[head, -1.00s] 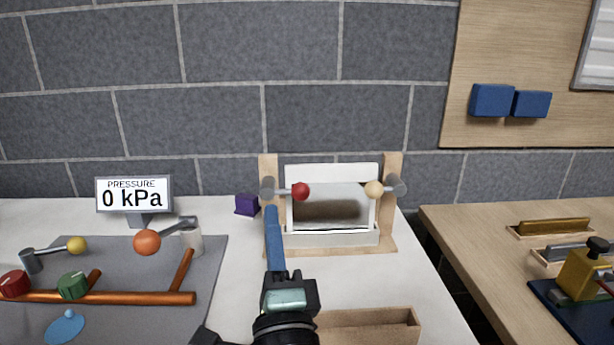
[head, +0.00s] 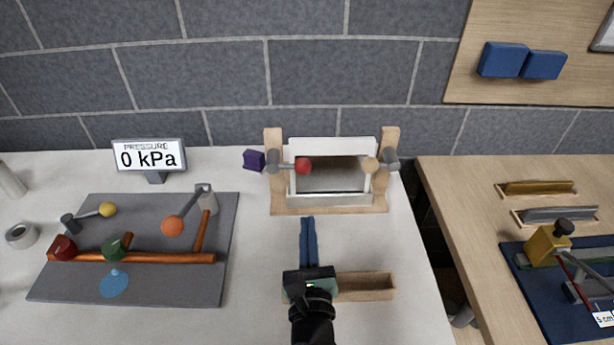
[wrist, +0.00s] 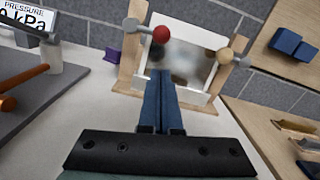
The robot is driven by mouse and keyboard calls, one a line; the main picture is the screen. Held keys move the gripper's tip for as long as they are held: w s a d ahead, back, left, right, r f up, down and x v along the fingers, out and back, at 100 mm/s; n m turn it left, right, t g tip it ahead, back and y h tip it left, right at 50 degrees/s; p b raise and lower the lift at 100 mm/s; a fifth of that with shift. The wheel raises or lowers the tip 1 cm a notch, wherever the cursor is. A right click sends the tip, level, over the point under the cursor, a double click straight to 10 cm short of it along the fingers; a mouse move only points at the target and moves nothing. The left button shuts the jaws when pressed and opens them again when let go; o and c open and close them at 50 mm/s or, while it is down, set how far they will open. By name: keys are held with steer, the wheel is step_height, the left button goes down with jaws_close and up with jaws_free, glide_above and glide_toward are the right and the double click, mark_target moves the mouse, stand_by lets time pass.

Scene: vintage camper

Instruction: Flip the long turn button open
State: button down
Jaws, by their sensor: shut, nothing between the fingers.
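A wooden frame (head: 275,195) stands at the back of the white counter, with a white-edged panel (head: 335,146) between its two posts. A grey turn button with a red knob (head: 303,166) is on the left post. One with a tan knob (head: 370,166) is on the right post. Both arms point inward across the panel's front; the red-knobbed arm looks longer. My gripper (head: 307,220) is shut and empty, its blue fingers in front of the frame and apart from the buttons. In the wrist view its fingertips (wrist: 161,73) appear below the red knob (wrist: 161,34).
A shallow wooden tray (head: 372,287) lies beside my gripper. A purple block (head: 254,160) sits left of the frame. A grey board (head: 70,282) with pipes, valves and levers fills the left. A gap separates the counter from the wooden table (head: 460,230).

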steer(key=shift+w, duration=0.1)
steer(key=w+b, duration=0.1)
steer(key=w, duration=0.5)
steer(key=w+b, duration=0.1)
steer(key=w, duration=0.2)
steer(key=shift+w+r+b, duration=0.3)
steer(key=shift+w+b, duration=0.05)
steer(key=shift+w, duration=0.05)
